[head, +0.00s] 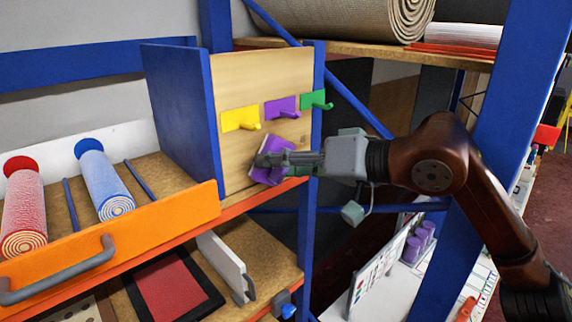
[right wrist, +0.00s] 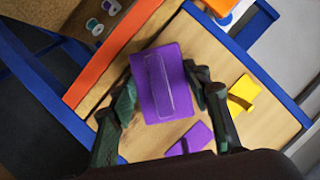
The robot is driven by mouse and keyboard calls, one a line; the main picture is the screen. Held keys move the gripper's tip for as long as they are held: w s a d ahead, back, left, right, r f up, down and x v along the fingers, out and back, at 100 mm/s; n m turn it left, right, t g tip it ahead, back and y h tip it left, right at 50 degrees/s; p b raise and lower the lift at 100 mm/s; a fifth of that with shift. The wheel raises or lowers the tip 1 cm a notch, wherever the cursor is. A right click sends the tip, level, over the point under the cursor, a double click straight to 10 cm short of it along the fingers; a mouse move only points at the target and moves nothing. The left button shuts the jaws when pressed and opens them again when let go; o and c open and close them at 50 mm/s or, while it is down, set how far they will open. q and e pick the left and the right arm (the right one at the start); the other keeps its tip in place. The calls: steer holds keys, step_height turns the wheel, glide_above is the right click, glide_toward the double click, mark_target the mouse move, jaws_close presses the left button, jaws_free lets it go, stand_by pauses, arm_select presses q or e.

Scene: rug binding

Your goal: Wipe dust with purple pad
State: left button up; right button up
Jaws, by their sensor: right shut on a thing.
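My right gripper (head: 268,160) is shut on the purple pad (head: 268,175), in front of the lower part of a wooden back panel (head: 237,158). In the right wrist view the pad (right wrist: 162,85) sits between the two fingers of the gripper (right wrist: 160,92), its broad face toward the camera, with a thin oblong outline on it. I cannot tell whether the pad touches the panel. No dust can be made out clearly on the panel. My left gripper is not in view.
Yellow (head: 240,119), purple (head: 282,108) and green (head: 317,100) hooks stick out of the panel just above the pad. A blue side wall (head: 180,120) stands left. An orange drawer (head: 120,250) with red and blue rolls juts out at lower left. A blue post (head: 500,100) rises at right.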

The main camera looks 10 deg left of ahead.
mark_target(261, 172)
steer(key=shift+s+a+b, duration=0.35)
steer(key=shift+s+a, duration=0.55)
steer(key=shift+s, duration=0.25)
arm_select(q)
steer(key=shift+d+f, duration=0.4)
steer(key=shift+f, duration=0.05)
arm_select(e)
steer(key=shift+s+a, duration=0.1)
steer(key=shift+s, duration=0.2)
steer(key=shift+s+a, duration=1.15)
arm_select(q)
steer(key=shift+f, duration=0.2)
arm_select(e)
steer(key=shift+w+d, duration=0.1)
arm_select(q)
steer(key=shift+b, duration=0.3)
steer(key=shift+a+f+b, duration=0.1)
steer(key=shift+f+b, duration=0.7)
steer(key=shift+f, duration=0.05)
arm_select(e)
steer(key=s+d, duration=0.4)
steer(key=shift+d, duration=0.35)
